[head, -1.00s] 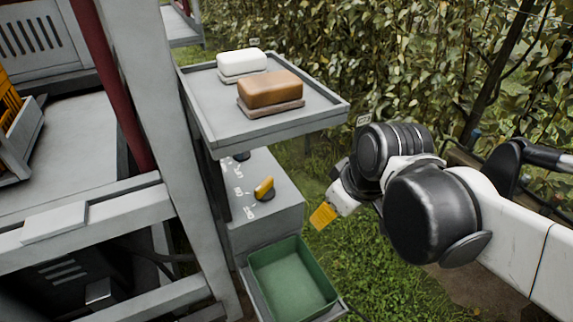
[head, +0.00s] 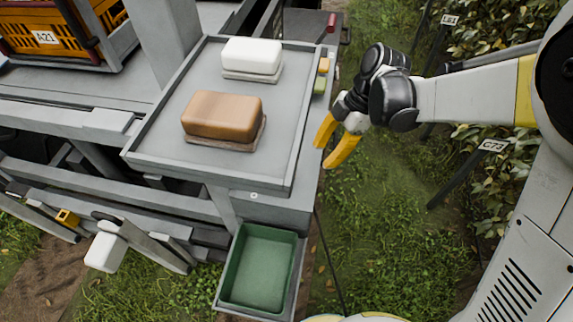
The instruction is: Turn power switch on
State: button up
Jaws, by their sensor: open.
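My gripper (head: 323,156) hangs to the right of the grey tray (head: 150,160), over the grass. Its two yellow fingers are spread apart, pointing down and left, with nothing between them. No power switch can be made out clearly. The tray hides most of the grey box (head: 280,208) beneath it, including any switch face. A small orange piece (head: 323,65) and a green piece (head: 320,86) show past the tray's right edge; I cannot tell what they are.
A white block (head: 252,55) and a brown block (head: 222,115) sit on the tray. A green bin (head: 262,268) stands below its front edge. An orange crate (head: 40,38) is at the far left. Signposts and foliage line the right; grass between is open.

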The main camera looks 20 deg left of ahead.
jog(key=s+a, duration=0.4)
jog(key=a, duration=0.1)
jog(key=s+a, duration=0.2)
jog(key=a, duration=0.1)
jog(key=shift+b, duration=0.35)
jog(key=b+x, duration=0.1)
jog(key=x, duration=0.3)
jog(key=shift+a, duration=0.1)
jog(key=shift+s+a+f, duration=0.15)
jog(key=shift+s+f, duration=0.05)
jog(key=shift+f, duration=0.3)
grip_shut()
